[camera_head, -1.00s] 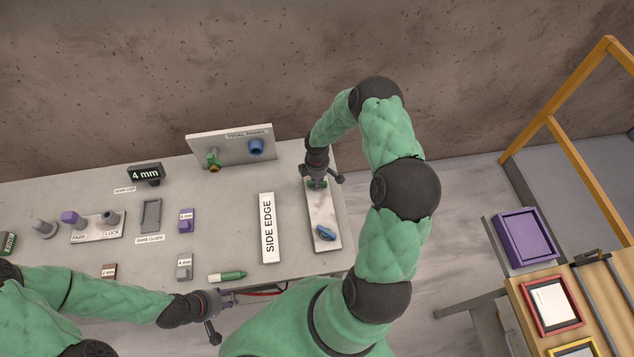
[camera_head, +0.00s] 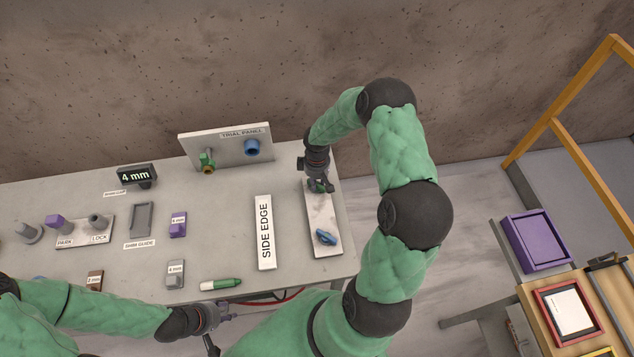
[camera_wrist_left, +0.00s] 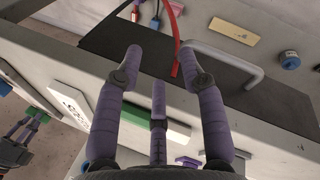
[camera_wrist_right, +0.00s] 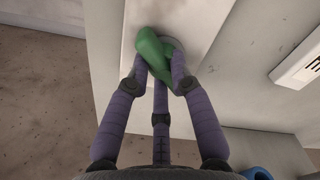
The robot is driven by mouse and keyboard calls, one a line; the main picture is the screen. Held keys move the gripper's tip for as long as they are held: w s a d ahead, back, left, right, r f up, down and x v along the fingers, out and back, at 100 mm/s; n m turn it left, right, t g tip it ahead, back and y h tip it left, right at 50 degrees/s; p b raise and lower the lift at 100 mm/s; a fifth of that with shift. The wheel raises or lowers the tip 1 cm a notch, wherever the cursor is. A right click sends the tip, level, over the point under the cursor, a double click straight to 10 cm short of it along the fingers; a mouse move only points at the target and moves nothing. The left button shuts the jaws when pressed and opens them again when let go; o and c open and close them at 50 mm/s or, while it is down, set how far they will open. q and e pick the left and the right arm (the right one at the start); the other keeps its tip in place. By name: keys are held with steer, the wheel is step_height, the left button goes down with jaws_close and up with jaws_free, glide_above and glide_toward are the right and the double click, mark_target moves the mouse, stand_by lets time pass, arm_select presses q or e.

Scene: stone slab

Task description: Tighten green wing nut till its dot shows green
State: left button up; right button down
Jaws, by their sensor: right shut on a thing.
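The green wing nut (camera_wrist_right: 152,46) sits at the far end of a pale plate (camera_head: 320,212) on the right side of the slab. In the head view it is mostly hidden under my right gripper (camera_head: 320,187). In the right wrist view the fingers of my right gripper (camera_wrist_right: 160,66) are closed on its wings. I cannot make out its dot in any view. A blue wing nut (camera_head: 326,237) sits at the near end of the same plate. My left gripper (camera_head: 222,309) is low by the slab's front edge; in the left wrist view its fingers (camera_wrist_left: 163,52) are apart and empty.
A trial panel (camera_head: 228,148) with green and blue fittings stands at the back. A "SIDE EDGE" label (camera_head: 265,232) lies left of the plate. A green marker (camera_head: 221,284) lies near the front edge. A purple tray (camera_head: 536,241) is off to the right.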

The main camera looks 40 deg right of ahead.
steer(key=c, duration=1.1)
jaws_free()
step_height(320, 180, up, 12)
